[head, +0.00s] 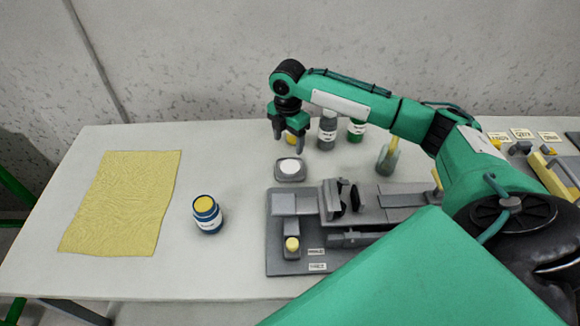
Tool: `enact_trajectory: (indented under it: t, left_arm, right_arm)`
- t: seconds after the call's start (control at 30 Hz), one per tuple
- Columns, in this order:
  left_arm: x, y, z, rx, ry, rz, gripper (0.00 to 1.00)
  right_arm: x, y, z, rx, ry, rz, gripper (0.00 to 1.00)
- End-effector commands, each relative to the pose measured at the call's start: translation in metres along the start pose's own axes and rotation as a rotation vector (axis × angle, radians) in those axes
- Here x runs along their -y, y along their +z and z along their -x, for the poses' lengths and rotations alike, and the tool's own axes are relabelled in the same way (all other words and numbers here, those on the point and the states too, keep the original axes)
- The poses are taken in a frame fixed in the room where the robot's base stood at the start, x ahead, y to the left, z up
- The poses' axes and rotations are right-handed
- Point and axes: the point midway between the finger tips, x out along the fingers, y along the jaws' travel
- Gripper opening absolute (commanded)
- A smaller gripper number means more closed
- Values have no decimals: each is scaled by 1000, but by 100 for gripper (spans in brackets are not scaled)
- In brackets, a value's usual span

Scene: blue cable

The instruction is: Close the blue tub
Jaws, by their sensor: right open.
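The blue tub (208,218) stands upright on the white table, left of the middle. Its round top shows yellow inside a blue rim; I cannot tell whether that is the contents or a cover. My right gripper (289,138) is open and points down, above and behind a small grey dish with a white round top (290,171). A yellow thing (291,140) shows between its fingers; I cannot tell whether it is between them or behind them. My right gripper is to the right of the tub and farther back. My left gripper is not in view.
A yellow cloth (122,203) lies at the left. A grey jar (327,132) and a green jar (356,131) stand behind the gripper. A grey fixture (281,232) fills the middle front. The table between cloth and fixture is clear around the tub.

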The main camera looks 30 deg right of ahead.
Motion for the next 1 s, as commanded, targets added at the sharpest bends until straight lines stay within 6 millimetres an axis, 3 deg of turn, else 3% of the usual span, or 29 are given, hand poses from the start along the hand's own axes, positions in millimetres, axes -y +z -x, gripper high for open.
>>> enact_trajectory:
  t: [0.2, 0.7, 1.0]
  left_arm:
    - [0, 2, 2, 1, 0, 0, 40]
    - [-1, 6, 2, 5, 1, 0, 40]
    - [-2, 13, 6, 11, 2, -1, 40]
  right_arm:
    - [0, 0, -39, -1, -3, -2, 66]
    - [0, 0, -52, 0, -1, 0, 66]
    - [4, 3, -94, -1, -3, -1, 66]
